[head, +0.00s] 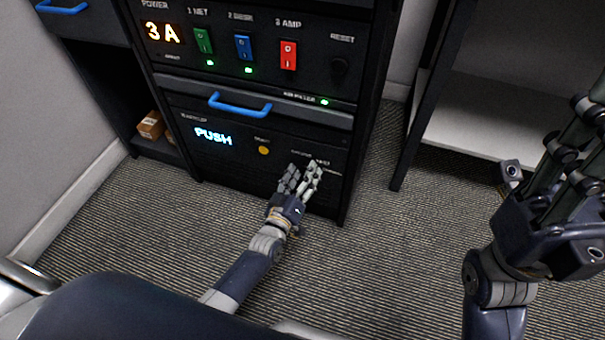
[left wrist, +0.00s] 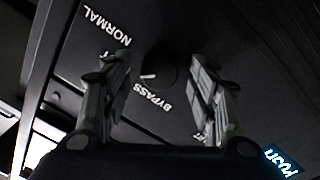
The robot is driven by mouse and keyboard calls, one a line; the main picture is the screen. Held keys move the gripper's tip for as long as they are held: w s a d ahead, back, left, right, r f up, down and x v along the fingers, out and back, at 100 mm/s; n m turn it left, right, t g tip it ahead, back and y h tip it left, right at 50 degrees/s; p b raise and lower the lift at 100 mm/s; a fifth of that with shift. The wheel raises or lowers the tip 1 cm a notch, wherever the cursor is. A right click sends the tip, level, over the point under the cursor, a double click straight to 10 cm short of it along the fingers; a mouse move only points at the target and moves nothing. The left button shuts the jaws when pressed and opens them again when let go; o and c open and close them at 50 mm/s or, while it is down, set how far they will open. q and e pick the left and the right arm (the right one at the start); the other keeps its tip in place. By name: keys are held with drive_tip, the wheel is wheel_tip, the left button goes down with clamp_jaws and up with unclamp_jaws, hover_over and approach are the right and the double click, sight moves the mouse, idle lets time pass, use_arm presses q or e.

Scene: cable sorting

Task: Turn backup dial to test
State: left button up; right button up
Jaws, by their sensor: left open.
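The backup dial (left wrist: 165,75) is a dark round knob on the black panel in the left wrist view, with a small white mark at its left side. The labels NORMAL and BYPASS show around it; another label is mostly hidden behind a finger. My left gripper (head: 300,174) is open at the lower right of the cabinet front in the head view, where it hides the dial. In the left wrist view its fingers (left wrist: 160,62) stand apart, one on each side of the dial; contact cannot be told. My right gripper (head: 556,145) is raised at the right.
The black cabinet (head: 180,118) has a lit PUSH display (head: 213,136), a yellow button (head: 264,150) and a blue drawer handle (head: 240,105). Above are green, blue and red switches (head: 288,55). A white shelf (head: 480,110) stands right; carpet in front is clear.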

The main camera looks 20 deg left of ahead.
use_arm(q)
drive_tip(key=s, duration=1.1)
drive_tip(key=shift+s+a+f, duration=0.25)
drive_tip(key=shift+s+a, duration=0.15)
drive_tip(key=shift+a, duration=0.05)
drive_tip(key=shift+r, duration=0.1)
